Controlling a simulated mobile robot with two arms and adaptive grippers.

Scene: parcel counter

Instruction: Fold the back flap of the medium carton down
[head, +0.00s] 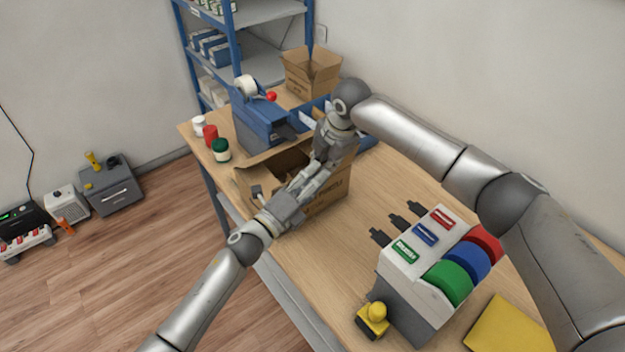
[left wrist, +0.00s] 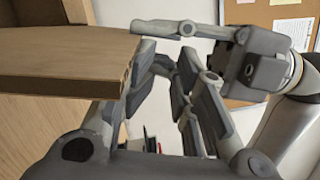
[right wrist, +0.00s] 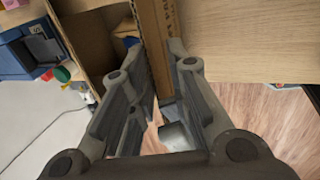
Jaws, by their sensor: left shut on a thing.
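The medium carton (head: 325,197) stands open on the table, and both my grippers reach to its near side in the head view. A flap (head: 268,159) shows raised at its far left side. My left gripper (head: 314,176) is shut on the carton; its arm hides the exact grip. In the left wrist view a cardboard panel (left wrist: 70,55) lies beside the fingers. My right gripper (head: 322,160) points down close to the left one. In the right wrist view its fingers (right wrist: 155,75) stand apart on either side of a printed cardboard edge (right wrist: 158,40). I cannot tell whether they touch it.
A blue machine (head: 262,128) stands behind the carton, with several jars (head: 220,150) to its left. Another open carton (head: 312,74) is at the back. Bare table lies right of the carton.

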